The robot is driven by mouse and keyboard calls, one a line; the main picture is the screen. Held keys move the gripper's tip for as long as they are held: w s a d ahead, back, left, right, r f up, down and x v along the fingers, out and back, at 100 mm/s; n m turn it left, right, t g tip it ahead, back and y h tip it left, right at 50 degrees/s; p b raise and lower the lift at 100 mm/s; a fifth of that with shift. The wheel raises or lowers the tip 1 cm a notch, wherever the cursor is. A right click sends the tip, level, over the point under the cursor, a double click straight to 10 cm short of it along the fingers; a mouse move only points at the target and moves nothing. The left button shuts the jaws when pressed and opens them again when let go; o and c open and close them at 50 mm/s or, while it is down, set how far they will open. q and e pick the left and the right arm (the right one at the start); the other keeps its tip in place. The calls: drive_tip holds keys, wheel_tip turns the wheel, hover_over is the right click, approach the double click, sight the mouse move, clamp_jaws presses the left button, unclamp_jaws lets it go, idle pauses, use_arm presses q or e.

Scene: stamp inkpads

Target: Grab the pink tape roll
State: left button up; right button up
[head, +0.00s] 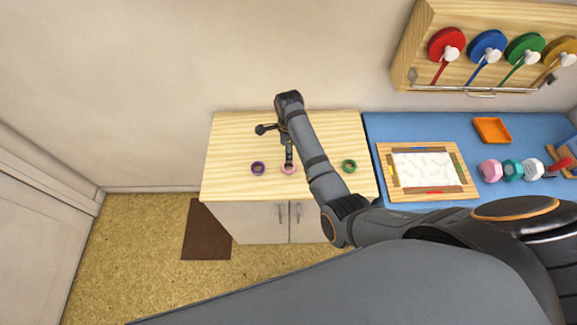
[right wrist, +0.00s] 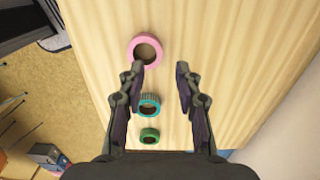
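The pink tape roll (head: 288,174) lies flat on the light wooden top of a cabinet, between a purple roll and a green roll. In the right wrist view the pink roll (right wrist: 133,46) is a ring just beyond my fingertips. My right gripper (right wrist: 160,68) is open and empty. Its left fingertip overlaps the near right edge of the pink roll in the picture, and the roll sits left of the gap's middle. I cannot tell whether they touch. In the head view the gripper (head: 289,157) hangs just behind the pink roll. My left gripper is not in view.
A purple roll (head: 252,169) lies left of the pink one. A green roll (head: 349,161) lies to the right. A teal roll (right wrist: 149,97) shows between my fingers in the wrist view. The wooden top (head: 232,140) is otherwise clear. A blue table (head: 380,125) adjoins on the right.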

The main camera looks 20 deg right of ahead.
wheel_tip(320, 180, down, 2)
drive_tip(key=shift+a+f+p, duration=0.1)
drive_tip(key=shift+p, duration=0.4)
wheel_tip(320, 180, down, 2)
drive_tip(key=shift+f, duration=0.55)
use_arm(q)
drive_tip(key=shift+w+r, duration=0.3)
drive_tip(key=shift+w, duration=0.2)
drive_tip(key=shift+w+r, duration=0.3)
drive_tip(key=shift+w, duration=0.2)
use_arm(e)
clamp_jaws()
